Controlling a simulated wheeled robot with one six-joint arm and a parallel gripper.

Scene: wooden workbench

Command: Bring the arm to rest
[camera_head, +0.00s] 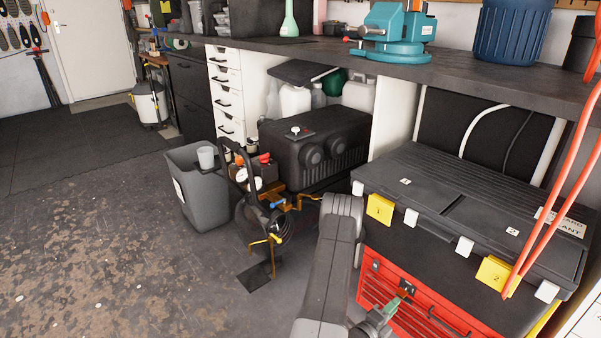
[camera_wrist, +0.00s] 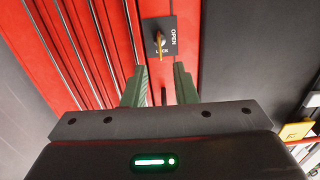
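My gripper (camera_head: 393,304) is at the lower right of the head view, in front of a red drawer cabinet (camera_head: 420,314). In the wrist view its two green fingers (camera_wrist: 161,74) stand apart with a gap between them, and I see nothing held. My grey arm reaches up and bends over in front of the cabinet.
A black case (camera_head: 480,205) with yellow tags lies on the cabinet. Red cables (camera_head: 560,190) hang at the right. A compressor (camera_head: 265,190) and a grey bin (camera_head: 197,190) stand to the left. The workbench (camera_head: 460,75) runs behind. Open floor (camera_head: 120,260) lies at the left.

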